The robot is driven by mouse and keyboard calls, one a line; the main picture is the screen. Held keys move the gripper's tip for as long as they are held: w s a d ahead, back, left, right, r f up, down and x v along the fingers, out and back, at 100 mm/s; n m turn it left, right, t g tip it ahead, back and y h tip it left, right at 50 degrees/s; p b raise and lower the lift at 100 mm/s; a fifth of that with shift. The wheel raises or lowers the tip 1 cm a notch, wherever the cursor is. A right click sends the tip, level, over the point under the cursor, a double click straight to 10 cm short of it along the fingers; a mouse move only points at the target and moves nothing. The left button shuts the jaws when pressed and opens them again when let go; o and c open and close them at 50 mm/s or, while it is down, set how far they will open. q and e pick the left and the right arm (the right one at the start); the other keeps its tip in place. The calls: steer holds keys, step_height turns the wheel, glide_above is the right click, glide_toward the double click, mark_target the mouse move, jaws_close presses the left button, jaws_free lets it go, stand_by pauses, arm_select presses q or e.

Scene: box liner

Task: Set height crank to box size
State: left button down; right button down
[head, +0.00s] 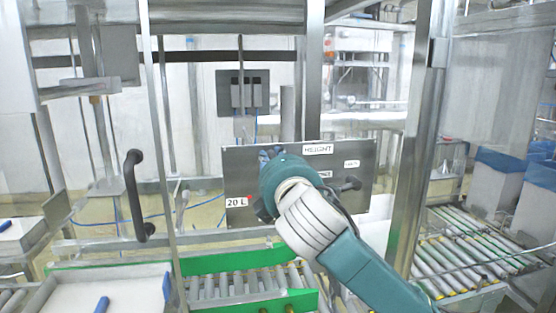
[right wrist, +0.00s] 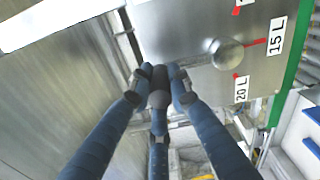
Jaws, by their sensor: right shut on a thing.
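The grey metal panel labelled HEIGHT (head: 240,165) stands upright in the middle of the head view, with a 20 L label and red mark at its lower left. My right gripper (head: 268,158) is at the panel's left part and hides the crank there. In the right wrist view, my right gripper (right wrist: 158,82) is shut around the crank's dark handle (right wrist: 158,98). The crank's round metal hub (right wrist: 227,55) is on the panel, with its arm running left to the handle. Red marks by the 15 L (right wrist: 276,36) and 20 L (right wrist: 241,90) labels lie right of and below the hub. My left gripper is not in view.
A black knob (head: 350,184) sticks out at the panel's right. A roller conveyor with green side rails (head: 205,262) runs below. A metal post (head: 425,130) stands right of the panel, and a black bar handle (head: 133,195) is at the left.

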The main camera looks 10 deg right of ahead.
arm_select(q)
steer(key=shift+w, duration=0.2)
arm_select(e)
steer(key=shift+r, duration=0.15)
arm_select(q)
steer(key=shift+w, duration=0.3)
arm_select(e)
steer(key=c, duration=1.6)
jaws_free()
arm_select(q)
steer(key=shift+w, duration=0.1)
arm_select(e)
steer(key=shift+w+a, duration=0.1)
steer(key=shift+w, duration=0.05)
steer(key=s, duration=1.2)
steer(key=shift+d+f, duration=0.2)
